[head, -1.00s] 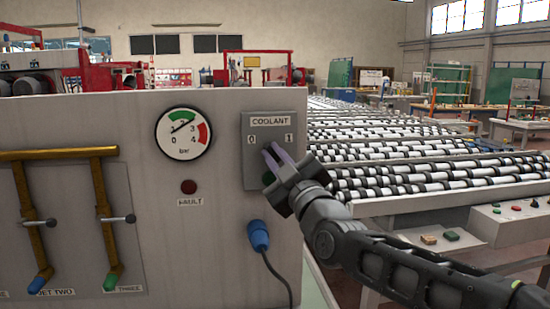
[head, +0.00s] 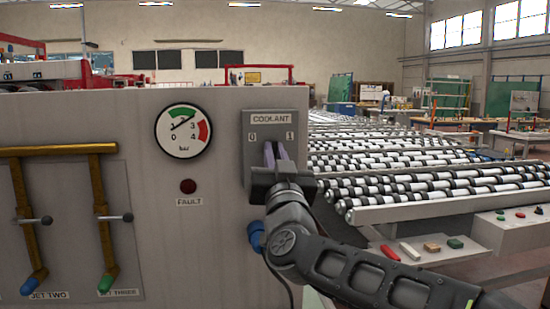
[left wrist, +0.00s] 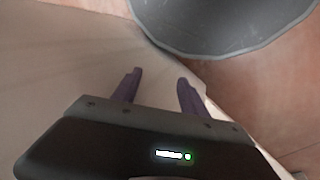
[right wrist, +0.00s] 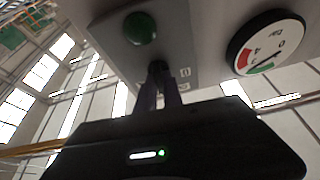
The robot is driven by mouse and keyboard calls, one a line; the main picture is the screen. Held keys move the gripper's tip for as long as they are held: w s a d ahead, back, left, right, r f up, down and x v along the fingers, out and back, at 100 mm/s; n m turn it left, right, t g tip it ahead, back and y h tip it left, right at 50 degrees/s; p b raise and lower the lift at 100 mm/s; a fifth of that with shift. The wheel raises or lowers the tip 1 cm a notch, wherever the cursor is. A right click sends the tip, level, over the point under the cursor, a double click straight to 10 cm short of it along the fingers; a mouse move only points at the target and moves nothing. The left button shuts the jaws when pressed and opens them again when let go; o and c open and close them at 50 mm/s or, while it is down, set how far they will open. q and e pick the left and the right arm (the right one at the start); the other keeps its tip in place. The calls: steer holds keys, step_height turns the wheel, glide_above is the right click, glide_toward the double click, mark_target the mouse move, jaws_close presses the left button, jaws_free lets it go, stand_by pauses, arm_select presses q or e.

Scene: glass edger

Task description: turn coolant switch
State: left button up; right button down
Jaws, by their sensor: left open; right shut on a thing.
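The coolant switch plate (head: 252,134) is a grey panel marked COOLANT, with 0 at left and 1 at right, on the pale machine front. My right gripper (head: 274,156) is at the plate, its purple fingers shut on the dark switch knob (right wrist: 158,68) below the marks. In the head view the fingers hide the knob, so its pointing direction cannot be told. The right wrist view also shows a green round button (right wrist: 140,28) on the plate. My left gripper (left wrist: 157,88) is open and empty, seen only in the left wrist view.
A pressure gauge (head: 183,131) and a dark red fault lamp (head: 188,186) sit left of the plate. Brass valve levers (head: 108,215) stand at far left. A roller conveyor (head: 400,165) runs at right.

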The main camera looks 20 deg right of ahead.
steer(key=m+g+h, duration=0.1)
steer(key=m, duration=0.2)
steer(key=m+h, duration=0.1)
steer(key=m, duration=0.2)
steer(key=m+g+h, duration=0.1)
steer(key=m, duration=0.2)
steer(key=shift+a+m+g+h, duration=0.1)
steer(key=shift+m+g+h, duration=0.2)
steer(key=shift+h, duration=0.1)
steer(key=c, duration=1.5)
jaws_free()
steer(key=shift+b+v, duration=0.5)
steer(key=shift+v, duration=3.35)
